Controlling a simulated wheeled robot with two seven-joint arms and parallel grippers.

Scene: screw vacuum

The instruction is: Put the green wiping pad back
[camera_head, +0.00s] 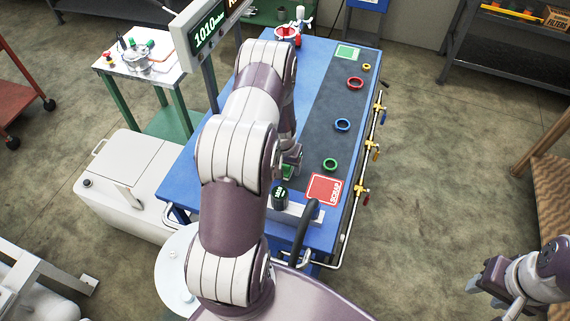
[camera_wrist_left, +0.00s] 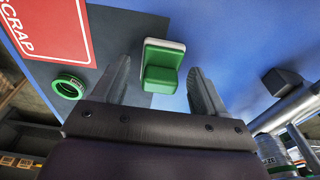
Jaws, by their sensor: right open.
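The green wiping pad (camera_wrist_left: 162,72) is a green block with a pale layer along one edge. My left gripper (camera_wrist_left: 160,75) is open, with a gap on each side of the pad. In the head view my left gripper (camera_head: 293,160) is low over the table, and the pad (camera_head: 287,172) shows just below it, partly hidden by the arm. My right gripper (camera_head: 482,284) is open and empty, off to the right above the floor.
Red, blue and green rings (camera_head: 330,164) lie on the dark strip (camera_head: 318,120) near a red SCRAP square (camera_head: 323,189). A dark-topped green cylinder (camera_head: 280,197) and a black hose (camera_head: 305,225) stand at the near edge. Pipes with brass valves run along the right side.

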